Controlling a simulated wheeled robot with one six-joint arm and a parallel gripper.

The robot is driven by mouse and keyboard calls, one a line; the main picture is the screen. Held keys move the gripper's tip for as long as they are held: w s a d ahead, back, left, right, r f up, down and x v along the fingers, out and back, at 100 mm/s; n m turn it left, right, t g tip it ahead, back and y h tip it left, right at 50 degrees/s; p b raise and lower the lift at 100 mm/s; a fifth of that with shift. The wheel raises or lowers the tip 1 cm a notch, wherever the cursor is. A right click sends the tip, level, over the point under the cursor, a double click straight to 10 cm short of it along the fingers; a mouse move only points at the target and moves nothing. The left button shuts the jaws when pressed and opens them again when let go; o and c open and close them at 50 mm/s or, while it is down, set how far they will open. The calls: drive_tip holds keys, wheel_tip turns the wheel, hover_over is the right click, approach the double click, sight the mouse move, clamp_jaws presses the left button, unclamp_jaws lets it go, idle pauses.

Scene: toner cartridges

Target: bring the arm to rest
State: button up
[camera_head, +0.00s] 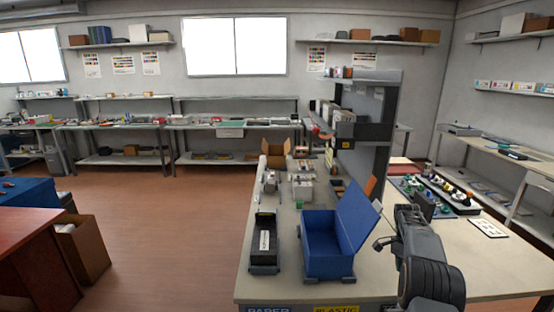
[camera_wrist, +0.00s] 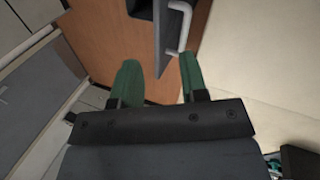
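My arm (camera_head: 428,262) is folded over the right part of the workbench (camera_head: 490,265) in the head view, at the front. Its gripper end is mostly hidden behind the arm links there. In the wrist view my gripper (camera_wrist: 159,78) has two green fingers spread apart with a clear gap. Nothing is held between them. Beyond the fingers, a dark grey panel with a pale curved handle (camera_wrist: 182,28) shows, with brown floor below it and the pale bench top on the right.
An open blue box (camera_head: 328,258) with its lid raised stands left of my arm, beside a black tray (camera_head: 264,245) holding a light-labelled item. A tall grey shelf unit (camera_head: 372,120) rises behind. Several small coloured parts lie behind right. A white card (camera_head: 487,228) lies on bare bench top.

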drive_tip(key=s+a+r+n+t, duration=0.2)
drive_tip(key=s+a+r+n, duration=0.2)
drive_tip(key=a+r, duration=0.3)
drive_tip(key=s+a+r+n+t, duration=0.2)
drive_tip(key=s+a+r+n, duration=0.2)
drive_tip(key=a+r, duration=0.35)
drive_tip(key=s+a+f+n+t, duration=0.1)
drive_tip(key=s+a+n+t, duration=0.1)
drive_tip(key=s+a, duration=0.3)
drive_tip(key=s+a+f+n+t, duration=0.1)
drive_tip(key=s+a+n, duration=0.4)
drive_tip(key=s, duration=0.8)
drive_tip(key=shift+a+f+n+t, duration=0.25)
drive_tip(key=shift+f+n+t, duration=0.05)
drive_tip(key=shift+t, duration=0.3)
drive_tip(key=shift+s, duration=0.1)
